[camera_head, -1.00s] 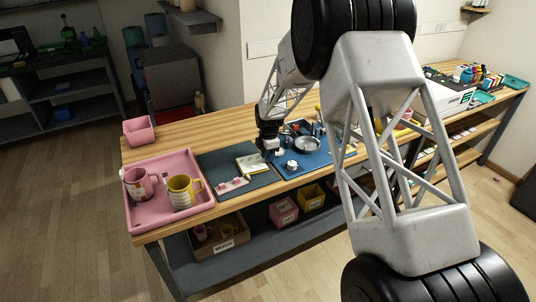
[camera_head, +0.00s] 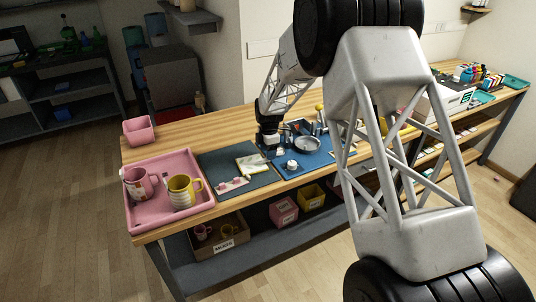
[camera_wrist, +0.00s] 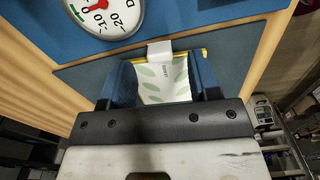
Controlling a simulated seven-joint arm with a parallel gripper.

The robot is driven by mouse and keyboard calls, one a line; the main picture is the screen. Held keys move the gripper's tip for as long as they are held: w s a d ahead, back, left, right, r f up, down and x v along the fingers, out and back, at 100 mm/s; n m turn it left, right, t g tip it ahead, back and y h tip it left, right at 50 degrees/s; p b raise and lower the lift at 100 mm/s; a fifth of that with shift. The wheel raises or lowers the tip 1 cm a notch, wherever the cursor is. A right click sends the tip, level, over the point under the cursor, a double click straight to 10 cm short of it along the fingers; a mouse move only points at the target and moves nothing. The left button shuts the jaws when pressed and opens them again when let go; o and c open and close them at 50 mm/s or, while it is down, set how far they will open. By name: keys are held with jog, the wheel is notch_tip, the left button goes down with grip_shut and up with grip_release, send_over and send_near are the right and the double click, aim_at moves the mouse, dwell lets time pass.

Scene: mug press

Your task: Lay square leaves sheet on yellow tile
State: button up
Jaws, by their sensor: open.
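A white sheet with green leaves (camera_wrist: 165,80) shows between my fingers in the wrist view. It lies over the yellow tile (camera_wrist: 203,53), whose edge shows as a thin yellow strip; most of the tile is covered. In the head view the pale sheet (camera_head: 256,160) lies on the dark mat beside my gripper (camera_head: 270,153). My gripper, also in the wrist view (camera_wrist: 165,85), is open with its blue fingers on either side of the sheet. A small white block (camera_wrist: 160,51) is at the sheet's far edge; whether they touch is unclear.
A pink tray (camera_head: 137,208) with a pink mug (camera_head: 137,186) and a yellow mug (camera_head: 181,196) stands at the left. A pale piece with pink parts (camera_head: 233,184) lies on the dark mat (camera_head: 215,160). A dial (camera_wrist: 100,12) is near the gripper. The back counter is partly clear.

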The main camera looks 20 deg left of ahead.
jog(key=shift+w+r, duration=0.1)
jog(key=shift+r, duration=2.85)
jog(key=shift+d, duration=0.1)
jog(key=shift+d+r, duration=0.25)
jog(key=shift+r, duration=0.05)
jog(key=s+d+r+m, duration=0.4)
jog(key=s+d+r, duration=0.25)
jog(key=d, duration=0.35)
jog(key=s+d+r+m+t, duration=0.1)
jog(key=s+d+r+m, duration=0.45)
jog(key=d+r, duration=0.3)
jog(key=s+d+r+m, duration=0.3)
jog(key=s+d+r, duration=0.35)
jog(key=d, duration=0.35)
jog(key=s+d+m, duration=0.4)
jog(key=s+d, duration=0.1)
jog(key=s, duration=0.5)
jog(key=s+d+m+t, duration=0.1)
jog(key=s+d+m, duration=0.4)
jog(key=s, duration=0.6)
jog(key=s+d+m, duration=0.4)
jog(key=s+d, duration=0.2)
jog(key=s, duration=0.4)
jog(key=shift+s+d+f+m+t, duration=0.15)
jog(key=shift+s+d+m+t, duration=0.05)
jog(key=shift+d+m+t, duration=0.2)
